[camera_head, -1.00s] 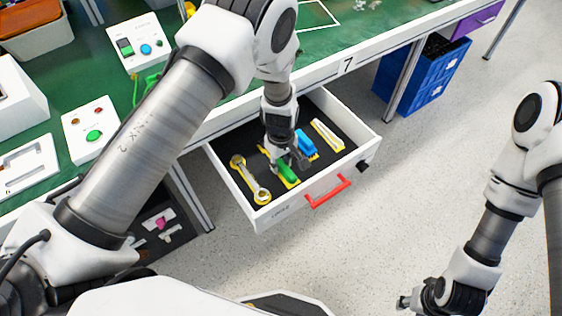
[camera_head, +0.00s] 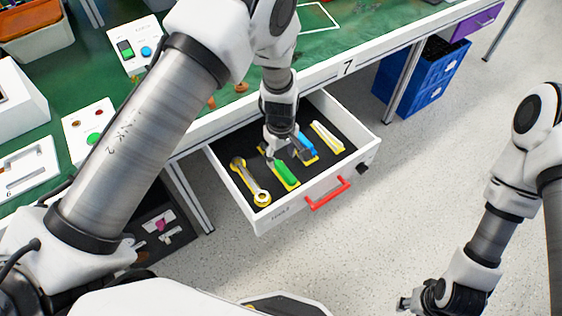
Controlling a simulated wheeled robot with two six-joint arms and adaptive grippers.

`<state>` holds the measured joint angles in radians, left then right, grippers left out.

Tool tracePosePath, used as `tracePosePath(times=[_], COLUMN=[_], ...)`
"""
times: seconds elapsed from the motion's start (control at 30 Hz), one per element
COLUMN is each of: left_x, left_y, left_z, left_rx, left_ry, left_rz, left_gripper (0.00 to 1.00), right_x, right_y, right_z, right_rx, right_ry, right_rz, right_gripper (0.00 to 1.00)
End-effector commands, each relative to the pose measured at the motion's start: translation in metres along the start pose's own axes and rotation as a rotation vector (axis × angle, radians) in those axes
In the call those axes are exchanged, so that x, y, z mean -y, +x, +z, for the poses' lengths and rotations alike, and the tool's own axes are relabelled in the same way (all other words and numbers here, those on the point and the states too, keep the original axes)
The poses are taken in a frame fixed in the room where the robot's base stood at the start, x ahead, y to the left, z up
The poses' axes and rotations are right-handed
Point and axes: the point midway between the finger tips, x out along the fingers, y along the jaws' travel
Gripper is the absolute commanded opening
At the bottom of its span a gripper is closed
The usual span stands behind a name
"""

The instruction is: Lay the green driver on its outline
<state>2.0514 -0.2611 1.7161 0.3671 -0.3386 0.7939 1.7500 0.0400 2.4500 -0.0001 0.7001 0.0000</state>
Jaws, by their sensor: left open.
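The green driver (camera_head: 286,173) lies in the open drawer (camera_head: 262,222), on or over a yellow outline on the dark liner. Yellow shows along its edges; the exact fit is too small to tell. My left gripper (camera_head: 288,157) is open just above and behind the driver's green handle, apart from it as far as I can see. The gripper hides the driver's far end. My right gripper (camera_head: 408,302) is low at the bottom right, far from the drawer; its fingers are too small to read.
A wrench (camera_head: 250,182) lies left of the driver in the drawer. A blue tool (camera_head: 306,147) and a pale tool (camera_head: 328,136) lie to its right. The drawer has a red handle (camera_head: 328,193). Blue crates (camera_head: 437,72) stand beneath the bench. The floor in front is clear.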

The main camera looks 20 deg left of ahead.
Motion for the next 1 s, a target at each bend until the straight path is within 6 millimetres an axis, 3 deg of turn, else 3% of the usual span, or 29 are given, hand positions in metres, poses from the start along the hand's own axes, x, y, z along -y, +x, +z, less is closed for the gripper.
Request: tracePosePath(times=[0.1, 0.3, 1.0], left_x=[0.0, 0.0, 0.0], left_y=[-0.034, -0.07, -0.076], left_z=[0.0, 0.0, 0.0], left_rx=[-0.003, 0.0, 0.001], left_ry=[0.002, 0.0, 0.001], left_rz=[0.002, 0.0, -0.001], left_gripper=[0.58, 0.58, 0.58], right_x=[0.0, 0.0, 0.0], right_y=[-0.002, -0.003, -0.003], right_z=[0.0, 0.0, 0.0], right_rx=[0.0, 0.0, 0.0], right_ry=[0.0, 0.0, 0.0], right_rz=[0.0, 0.0, 0.0], right_gripper=[0.4, 0.4, 0.4])
